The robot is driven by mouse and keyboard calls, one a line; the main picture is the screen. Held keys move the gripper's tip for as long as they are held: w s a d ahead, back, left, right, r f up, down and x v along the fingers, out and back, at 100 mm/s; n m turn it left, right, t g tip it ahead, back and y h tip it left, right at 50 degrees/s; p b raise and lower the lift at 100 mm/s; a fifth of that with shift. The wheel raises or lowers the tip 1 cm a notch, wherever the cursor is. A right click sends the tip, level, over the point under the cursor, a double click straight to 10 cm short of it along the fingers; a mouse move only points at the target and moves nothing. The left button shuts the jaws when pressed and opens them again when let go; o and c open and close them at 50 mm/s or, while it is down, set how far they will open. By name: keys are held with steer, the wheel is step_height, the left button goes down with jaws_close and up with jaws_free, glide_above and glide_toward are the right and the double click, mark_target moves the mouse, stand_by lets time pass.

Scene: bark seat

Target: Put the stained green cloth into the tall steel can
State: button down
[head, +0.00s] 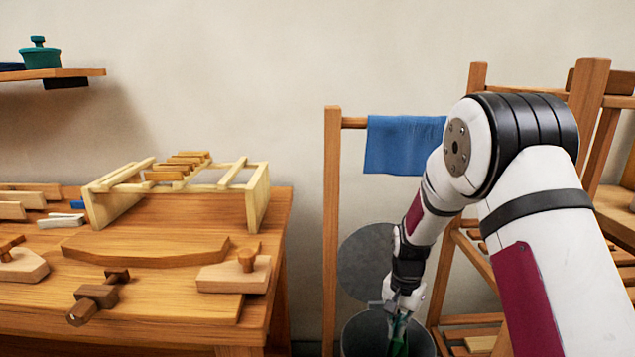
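The tall steel can (353,338) stands on the floor to the right of the workbench, at the bottom of the head view. Its round grey lid (366,262) stands raised behind the opening. My gripper (399,322) points down over the mouth of the can. The green cloth (398,345) shows at the fingertips, hanging down in the can's opening. The fingers appear closed around its upper part. Its lower end is cut off or hidden, and stains on it are too small to make out.
A workbench (270,215) with a pale wooden rack (258,195), wooden planes and a clamp fills the left. A blue cloth (400,145) hangs on a wooden rail behind my arm. A wooden post (331,230) stands close left of the can. Wooden shelving (590,85) stands at right.

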steer(key=shift+f, duration=0.1)
steer(key=shift+c, duration=2.4)
jaws_free()
step_height(320, 180, up, 6)
steer(key=p, duration=0.3)
steer(key=shift+f+p, duration=0.25)
steer(key=shift+p, duration=0.05)
steer(key=shift+f, duration=0.1)
